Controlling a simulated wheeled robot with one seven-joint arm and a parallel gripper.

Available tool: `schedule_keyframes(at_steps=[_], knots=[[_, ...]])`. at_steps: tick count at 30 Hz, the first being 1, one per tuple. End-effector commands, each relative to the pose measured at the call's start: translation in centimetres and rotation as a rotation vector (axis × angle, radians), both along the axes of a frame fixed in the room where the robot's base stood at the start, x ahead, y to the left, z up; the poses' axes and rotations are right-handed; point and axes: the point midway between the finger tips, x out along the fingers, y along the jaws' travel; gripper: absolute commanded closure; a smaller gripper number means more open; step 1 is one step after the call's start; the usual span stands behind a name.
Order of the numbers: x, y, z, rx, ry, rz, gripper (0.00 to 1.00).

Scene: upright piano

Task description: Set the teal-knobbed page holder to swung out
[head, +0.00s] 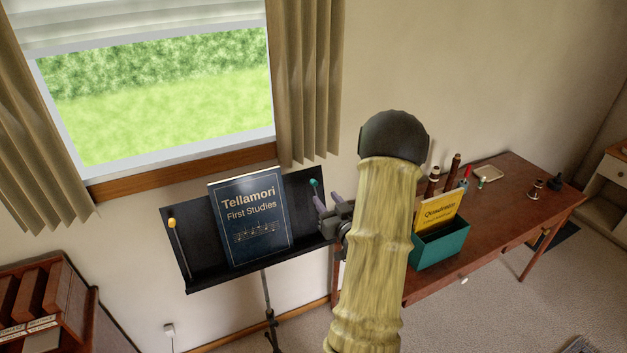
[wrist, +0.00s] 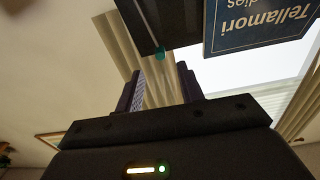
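The teal-knobbed page holder (head: 313,182) is at the upper right of the black music stand (head: 203,248), right of a dark blue book. Its rod is hard to make out and may be hidden by my gripper, so I cannot tell its angle. My gripper (head: 327,198) is beside the stand's right edge, close to the teal knob. In the wrist view, my gripper's fingers (wrist: 160,84) are apart with nothing between them. The teal knob (wrist: 159,53) shows just past the fingertips, roughly in line with the gap.
The blue book "Tellamori First Studies" (head: 251,219) stands on the music stand. A yellow-knobbed page holder (head: 172,223) is at the stand's left. A wooden desk (head: 505,218) with a green box (head: 440,245) stands at right. A bookcase (head: 62,305) is at lower left.

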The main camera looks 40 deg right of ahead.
Motion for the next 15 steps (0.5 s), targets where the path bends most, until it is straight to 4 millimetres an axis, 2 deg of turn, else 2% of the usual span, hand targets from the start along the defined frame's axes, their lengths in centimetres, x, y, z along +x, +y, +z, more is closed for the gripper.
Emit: schedule_keyframes(at_steps=[9, 15], knots=[[5.5, -1.3, 0.3, 0.001, 0.001, 0.003, 0.62], [8.2, -2.0, 0.2, 0.001, 0.0, 0.002, 0.62]])
